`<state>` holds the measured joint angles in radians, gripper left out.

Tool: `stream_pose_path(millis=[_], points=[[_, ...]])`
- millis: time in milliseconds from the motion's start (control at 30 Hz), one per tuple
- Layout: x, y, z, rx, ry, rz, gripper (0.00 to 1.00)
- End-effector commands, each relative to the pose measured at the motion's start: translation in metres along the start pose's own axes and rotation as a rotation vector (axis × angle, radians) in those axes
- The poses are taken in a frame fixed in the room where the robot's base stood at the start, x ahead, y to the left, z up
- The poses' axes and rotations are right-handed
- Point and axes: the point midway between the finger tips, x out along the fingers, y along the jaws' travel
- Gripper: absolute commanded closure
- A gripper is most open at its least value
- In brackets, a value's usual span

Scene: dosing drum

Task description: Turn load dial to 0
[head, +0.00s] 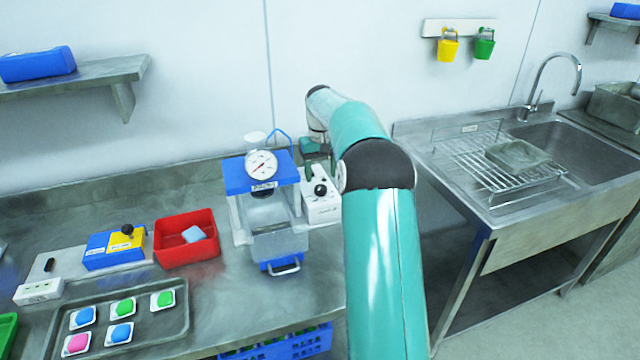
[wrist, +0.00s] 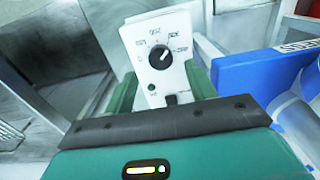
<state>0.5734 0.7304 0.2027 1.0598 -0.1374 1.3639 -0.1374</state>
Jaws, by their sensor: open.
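The load dial (wrist: 159,57) is a black round knob on a white panel (wrist: 150,33) in the wrist view. Its pale pointer mark aims up and to the right. Small printed labels sit around it, too blurred to read surely. In the head view, a black knob (head: 320,189) shows on a white box (head: 322,208) at the right side of the blue-topped dosing unit. My gripper (wrist: 162,75) is open, its green fingers on either side of the panel. Whether they touch it I cannot tell. In the head view my gripper (head: 312,152) is partly hidden by my arm.
The dosing unit's blue top (head: 240,178) carries a round gauge (head: 261,164) and stands close left of the white box. A red bin (head: 172,245), a blue-yellow box (head: 112,252) and a tray of coloured pieces (head: 176,322) lie further left. A sink (head: 580,150) is at right.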

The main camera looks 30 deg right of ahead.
Motion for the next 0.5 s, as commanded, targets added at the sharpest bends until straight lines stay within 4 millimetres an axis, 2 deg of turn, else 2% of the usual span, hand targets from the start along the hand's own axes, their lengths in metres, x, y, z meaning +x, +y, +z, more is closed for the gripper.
stream_pose_path(millis=[100, 200, 333, 500], points=[[0.022, -0.001, 0.0, -0.001, -0.002, -0.001, 0.44], [0.035, -0.001, -0.001, -0.001, -0.001, 0.0, 0.44], [0.044, -0.002, -0.002, -0.002, 0.0, 0.0, 0.44], [0.046, -0.002, -0.002, -0.002, 0.001, 0.001, 0.44]])
